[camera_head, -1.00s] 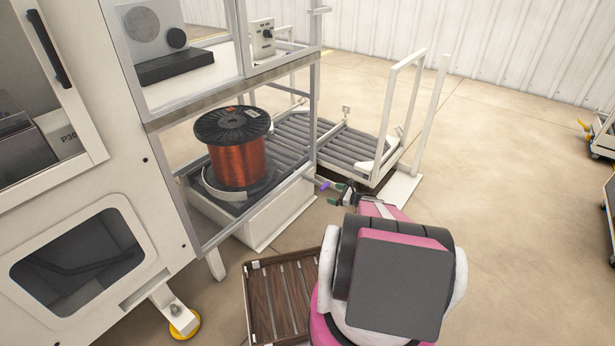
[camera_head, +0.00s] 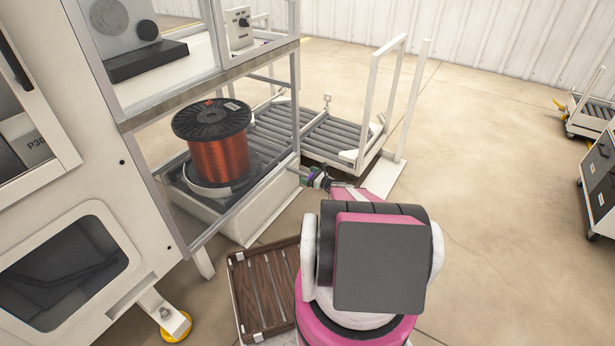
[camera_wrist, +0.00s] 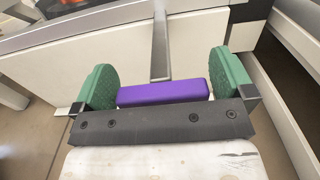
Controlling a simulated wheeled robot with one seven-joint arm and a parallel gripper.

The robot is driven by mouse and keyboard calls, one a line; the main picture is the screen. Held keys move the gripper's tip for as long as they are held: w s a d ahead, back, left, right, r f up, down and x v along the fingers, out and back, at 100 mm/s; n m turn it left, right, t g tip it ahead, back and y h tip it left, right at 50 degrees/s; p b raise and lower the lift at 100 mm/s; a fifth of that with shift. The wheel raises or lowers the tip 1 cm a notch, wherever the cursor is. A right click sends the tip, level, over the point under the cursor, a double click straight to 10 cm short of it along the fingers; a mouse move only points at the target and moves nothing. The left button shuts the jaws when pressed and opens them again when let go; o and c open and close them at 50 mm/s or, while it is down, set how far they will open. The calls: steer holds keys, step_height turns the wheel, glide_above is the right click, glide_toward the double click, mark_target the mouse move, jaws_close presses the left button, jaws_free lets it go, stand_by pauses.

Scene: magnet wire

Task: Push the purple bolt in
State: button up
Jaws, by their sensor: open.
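The purple bolt (camera_wrist: 163,92) lies crosswise between the two green fingers in the wrist view, close to the dark palm bar. A grey metal bar (camera_wrist: 161,45) runs from behind it toward the white panel. My gripper (camera_wrist: 163,88) is open, with a finger at each end of the bolt; a small gap shows at the right end, and contact at the left is hard to tell. In the head view the bolt (camera_head: 311,176) is small and partly hidden by my gripper (camera_head: 320,178), beside the frame's corner post.
A copper wire spool (camera_head: 218,155) stands on the white roller station (camera_head: 262,205) inside the machine frame. A roller cart (camera_head: 335,135) with upright rails adjoins behind. A brown slatted tray (camera_head: 262,290) is low in front. Open floor lies to the right.

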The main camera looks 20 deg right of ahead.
steer(key=shift+w+a, duration=0.2)
steer(key=shift+w, duration=0.1)
steer(key=shift+c, duration=0.3)
steer(key=c, duration=1)
glide_toward(287, 166)
steer(key=x, duration=0.4)
steer(key=shift+w+a+f, duration=0.1)
steer(key=shift+w+a, duration=0.1)
steer(key=shift+c, duration=0.2)
steer(key=o, duration=1.1)
steer(key=shift+v, duration=5.45)
